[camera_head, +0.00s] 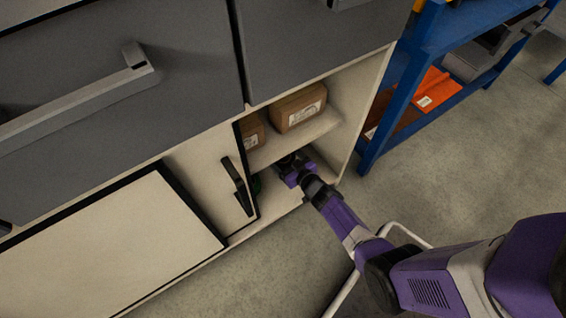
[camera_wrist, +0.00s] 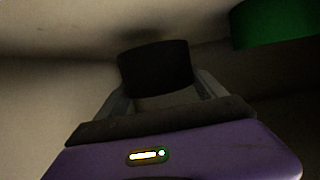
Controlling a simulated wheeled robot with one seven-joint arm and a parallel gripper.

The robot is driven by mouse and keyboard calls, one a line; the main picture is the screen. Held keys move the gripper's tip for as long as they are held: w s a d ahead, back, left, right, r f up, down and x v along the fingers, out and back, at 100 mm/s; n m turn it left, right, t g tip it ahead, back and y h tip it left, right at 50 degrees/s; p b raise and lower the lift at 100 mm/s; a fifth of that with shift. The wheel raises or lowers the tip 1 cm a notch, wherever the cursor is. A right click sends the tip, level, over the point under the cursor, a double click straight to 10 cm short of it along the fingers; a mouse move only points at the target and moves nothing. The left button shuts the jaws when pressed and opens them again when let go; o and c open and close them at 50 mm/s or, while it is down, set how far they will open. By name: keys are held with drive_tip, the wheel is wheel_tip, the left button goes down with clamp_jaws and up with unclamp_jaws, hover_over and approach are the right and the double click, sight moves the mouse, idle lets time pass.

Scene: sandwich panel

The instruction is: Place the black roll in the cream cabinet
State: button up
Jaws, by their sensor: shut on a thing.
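The cream cabinet (camera_head: 361,112) has an open section on its right side, with a shelf inside. My gripper (camera_head: 292,166) reaches into the lower compartment of this section, below the shelf. In the wrist view my gripper (camera_wrist: 157,98) is shut on the black roll (camera_wrist: 155,68), which sits between its two fingers inside the dim cabinet. The roll appears upright; whether its base touches the cabinet floor cannot be told. In the head view the roll cannot be made out behind my gripper and the shelf.
Cardboard boxes (camera_head: 299,107) stand on the shelf above my arm. A green object (camera_wrist: 275,22) is in the same compartment, to the right in the wrist view. A sliding door with a black handle (camera_head: 238,186) borders the opening on the left. A blue rack (camera_head: 398,110) stands at right.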

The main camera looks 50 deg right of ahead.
wheel_tip(320, 180, down, 3)
drive_tip(key=shift+r+b, duration=0.2)
drive_tip(key=shift+b, duration=0.45)
drive_tip(key=shift+r, duration=0.1)
drive_tip(key=o, duration=1.3)
drive_tip(key=shift+o, duration=0.2)
drive_tip(key=p+v, duration=0.5)
drive_tip(key=v, duration=0.7)
drive_tip(key=shift+s, duration=0.1)
